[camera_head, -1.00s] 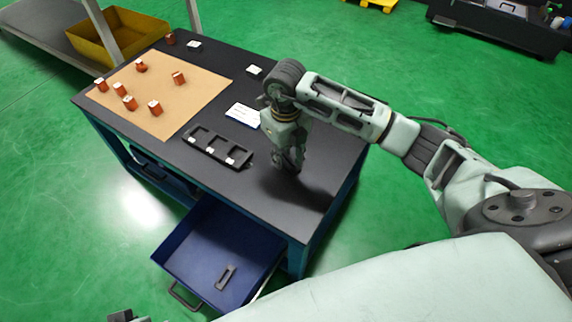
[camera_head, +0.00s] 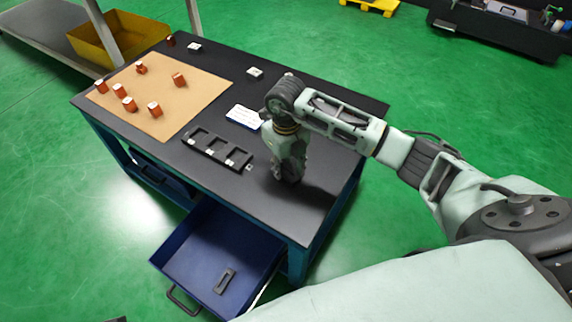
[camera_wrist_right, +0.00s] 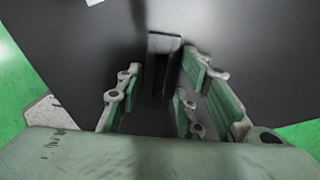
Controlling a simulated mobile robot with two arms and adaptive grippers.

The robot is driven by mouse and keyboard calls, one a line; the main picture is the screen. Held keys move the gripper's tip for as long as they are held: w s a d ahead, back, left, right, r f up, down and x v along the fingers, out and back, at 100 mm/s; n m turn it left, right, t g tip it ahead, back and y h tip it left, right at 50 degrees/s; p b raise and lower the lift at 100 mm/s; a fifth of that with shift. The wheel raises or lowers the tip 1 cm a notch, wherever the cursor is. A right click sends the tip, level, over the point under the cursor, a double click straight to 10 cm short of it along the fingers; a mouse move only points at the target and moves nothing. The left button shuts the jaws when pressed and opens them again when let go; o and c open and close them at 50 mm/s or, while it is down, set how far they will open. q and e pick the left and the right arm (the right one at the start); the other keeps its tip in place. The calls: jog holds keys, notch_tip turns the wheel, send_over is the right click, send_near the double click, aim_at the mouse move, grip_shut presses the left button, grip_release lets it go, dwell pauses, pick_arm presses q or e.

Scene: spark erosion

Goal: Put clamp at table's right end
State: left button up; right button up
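My right gripper (camera_head: 288,178) points down over the right end of the dark table (camera_head: 330,120), low near its top. In the right wrist view, a dark, narrow block with a lighter end, probably the clamp (camera_wrist_right: 163,45), sits between the fingers and reaches past their tips. The fingers lie close on both sides of it. I cannot tell whether they press on it or stand slightly apart, nor whether it touches the table. In the head view the gripper hides it. My left gripper is not in view.
A black slotted holder (camera_head: 217,150) and a white card (camera_head: 243,117) lie left of the gripper. Several orange-brown parts stand on a tan mat (camera_head: 190,98). A blue drawer (camera_head: 190,265) with a dark slotted piece (camera_head: 226,281) is open below. The table around the gripper is clear.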

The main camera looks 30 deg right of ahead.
jog(key=shift+o, duration=0.8)
jog(key=shift+r, duration=0.2)
notch_tip(320, 180, up, 4)
jog(key=shift+p, duration=0.6)
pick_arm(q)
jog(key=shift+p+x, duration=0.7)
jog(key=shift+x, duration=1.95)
pick_arm(e)
notch_tip(320, 180, up, 8)
